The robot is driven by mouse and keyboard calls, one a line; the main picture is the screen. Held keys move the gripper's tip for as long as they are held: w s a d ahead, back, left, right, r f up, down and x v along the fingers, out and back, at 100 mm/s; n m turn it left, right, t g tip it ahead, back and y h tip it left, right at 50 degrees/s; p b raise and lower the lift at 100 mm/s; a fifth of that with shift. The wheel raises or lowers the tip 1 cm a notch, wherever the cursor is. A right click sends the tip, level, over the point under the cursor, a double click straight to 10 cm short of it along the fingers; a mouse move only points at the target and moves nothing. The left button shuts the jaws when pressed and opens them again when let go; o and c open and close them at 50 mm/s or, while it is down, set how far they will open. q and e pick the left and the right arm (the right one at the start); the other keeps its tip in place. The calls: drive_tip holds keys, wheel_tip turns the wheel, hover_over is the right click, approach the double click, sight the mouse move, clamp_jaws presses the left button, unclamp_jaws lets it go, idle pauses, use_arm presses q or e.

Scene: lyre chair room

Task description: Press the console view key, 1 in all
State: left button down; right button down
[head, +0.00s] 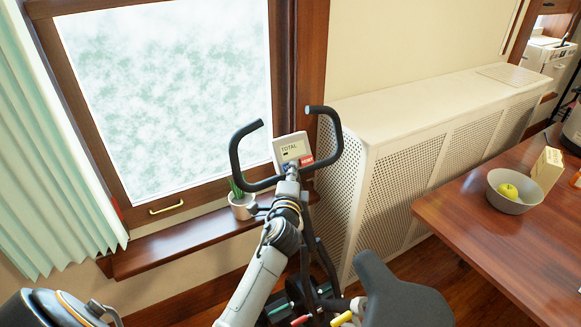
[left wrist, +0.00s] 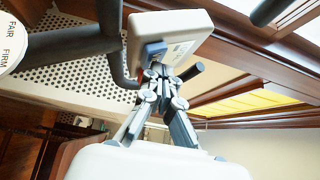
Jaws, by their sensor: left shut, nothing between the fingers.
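The white console (head: 291,146) sits between the exercise bike's black handlebars and its screen reads TOTAL. A small red patch (head: 307,160) shows at its lower right corner; I cannot tell whether it is the view key. My left gripper (head: 291,172) is at the console's lower edge, with its tip partly lost against the bike. In the left wrist view the console (left wrist: 172,24) is just beyond the shut, empty fingers (left wrist: 158,70). A blue-grey block (left wrist: 152,52) on the console is close to the fingertips; contact is unclear. My right gripper is not in view.
The handlebars (head: 236,160) curve around both sides of the console. A potted plant (head: 241,205) stands on the windowsill at left. A white radiator cover (head: 400,150) is behind at right. A wooden table (head: 470,220) with a bowl (head: 512,203) stands at right.

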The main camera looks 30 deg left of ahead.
use_arm(q)
drive_tip(key=shift+a+f, duration=0.1)
idle(0.4)
drive_tip(key=shift+s+d+r+p, duration=0.35)
drive_tip(key=shift+d+r, duration=0.1)
drive_tip(key=shift+d, duration=0.2)
drive_tip(key=shift+d, duration=0.1)
drive_tip(key=s+d+r+p, duration=0.1)
drive_tip(key=s+d+r, duration=0.1)
drive_tip(key=d, duration=0.1)
drive_tip(key=shift+s+d+r+p, duration=0.1)
drive_tip(key=shift+d+r+p, duration=0.2)
drive_tip(key=shift+p, duration=0.1)
idle(0.6)
